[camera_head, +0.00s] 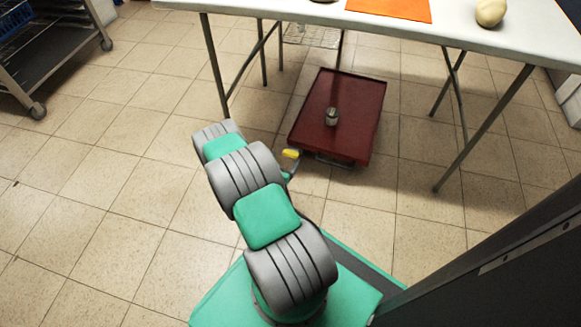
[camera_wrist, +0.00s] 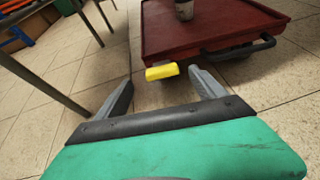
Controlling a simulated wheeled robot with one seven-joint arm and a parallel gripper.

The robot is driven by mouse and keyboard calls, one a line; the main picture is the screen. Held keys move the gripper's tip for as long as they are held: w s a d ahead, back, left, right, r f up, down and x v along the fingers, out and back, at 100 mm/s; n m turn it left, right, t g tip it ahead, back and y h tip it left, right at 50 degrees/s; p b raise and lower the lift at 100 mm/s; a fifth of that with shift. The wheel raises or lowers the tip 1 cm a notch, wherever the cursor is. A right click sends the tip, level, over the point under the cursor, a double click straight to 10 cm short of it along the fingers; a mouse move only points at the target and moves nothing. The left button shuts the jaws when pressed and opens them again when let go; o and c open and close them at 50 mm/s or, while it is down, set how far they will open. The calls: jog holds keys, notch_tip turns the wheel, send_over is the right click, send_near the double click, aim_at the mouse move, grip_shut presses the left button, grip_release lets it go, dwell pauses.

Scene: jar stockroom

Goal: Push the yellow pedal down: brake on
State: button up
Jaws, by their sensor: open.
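The yellow pedal (camera_head: 291,153) sticks out at the near left corner of a low red cart (camera_head: 358,92). In the wrist view the pedal (camera_wrist: 161,72) is a yellow block in front of the cart's edge (camera_wrist: 215,42). My gripper (camera_wrist: 160,77) is open, with its two grey fingers spread to the left and right of the pedal in the picture. Nothing is between the fingers that I can see them grip. I cannot tell whether the gripper touches the pedal. In the head view my arm hides most of the gripper.
A grey jar (camera_head: 332,116) stands on the cart. A dark handle (camera_wrist: 240,47) sits on the cart's near side. The cart is partly under a white table (camera_head: 465,35), whose legs flank it. A shelf rack (camera_head: 55,55) stands at upper left. Tiled floor at left is clear.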

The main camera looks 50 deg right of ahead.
aim_at(290, 155)
jog(key=shift+s+d+f+n, duration=0.2)
jog(key=shift+f+n, duration=0.1)
jog(key=shift+f, duration=0.35)
jog(key=b+x, duration=0.3)
jog(key=x, duration=0.3)
jog(key=shift+w+d+f, duration=0.1)
jog(key=shift+w+d, duration=0.1)
jog(key=shift+d, duration=0.15)
jog(key=shift+w+d, duration=0.1)
jog(key=shift+d, duration=0.1)
jog(key=shift+c, duration=0.2)
grip_shut()
